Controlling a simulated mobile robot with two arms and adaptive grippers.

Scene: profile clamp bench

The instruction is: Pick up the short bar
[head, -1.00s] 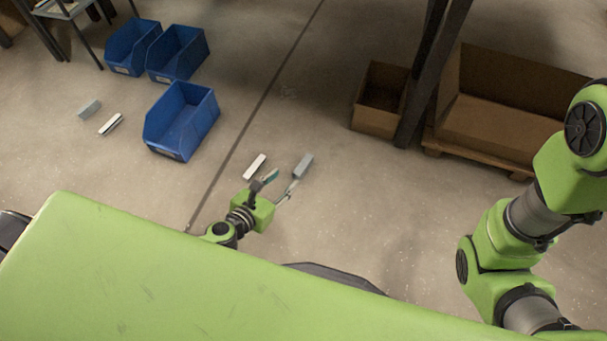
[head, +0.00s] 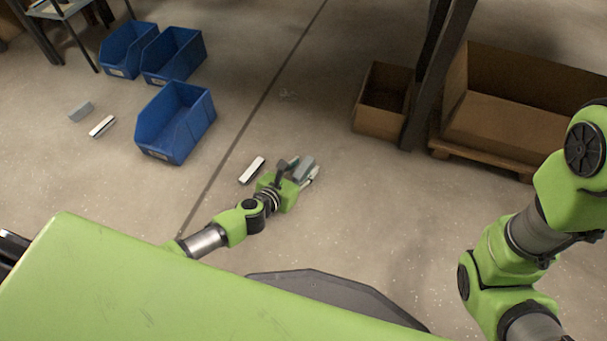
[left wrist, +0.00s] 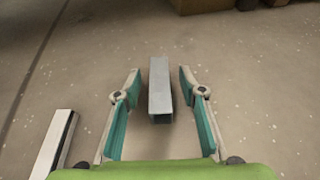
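A grey square-section bar (head: 305,168) lies on the floor in front of my base. In the left wrist view the same bar (left wrist: 159,88) is hollow at its near end and lies between the two fingers. My left gripper (head: 298,170) is open, with a finger on each side of the bar and a visible gap to each; it also shows in the left wrist view (left wrist: 159,92). A bar with a white top and dark side (head: 252,170) lies to the left of the gripper, also in the left wrist view (left wrist: 53,146). My right gripper is out of view.
Another grey bar (head: 81,112) and a white-and-dark bar (head: 102,126) lie at far left. Three blue bins (head: 163,151) stand on the floor nearby. Cardboard boxes (head: 379,124) and a dark post (head: 430,80) stand at right. The floor right of the gripper is clear.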

